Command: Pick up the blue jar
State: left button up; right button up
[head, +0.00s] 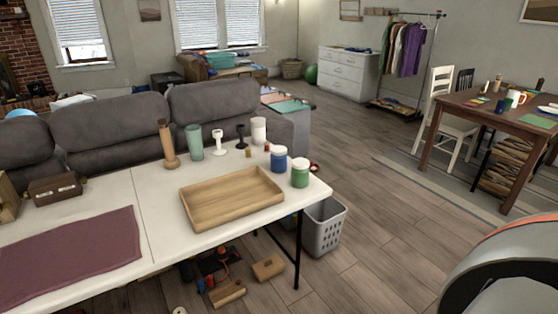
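The blue jar (278,160) has a white lid and stands upright near the right end of the white table (160,235). A green jar (300,177) with a white lid stands close to its right, a little nearer to me. Neither of my grippers shows in the head view, so I cannot see their state.
An empty wooden tray (232,219) lies just left of the jars. A wooden pepper mill (168,148), green glass (194,142), candlesticks and a white cylinder (258,131) stand behind it. A grey basket (324,227) sits on the floor by the table's right end. Floor to the right is open.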

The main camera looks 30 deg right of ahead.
aim_at(278, 164)
jog(key=i+l, duration=0.15)
jog(key=l, duration=0.25)
jog(key=i+l+z, duration=0.1)
jog(key=l, duration=0.35)
jog(key=i+l, duration=0.2)
jog(key=l, duration=0.2)
jog(key=i+l+z, duration=0.1)
jog(key=l, duration=0.3)
jog(key=i+l+z, duration=0.1)
jog(key=l, duration=0.3)
jog(key=i, duration=0.15)
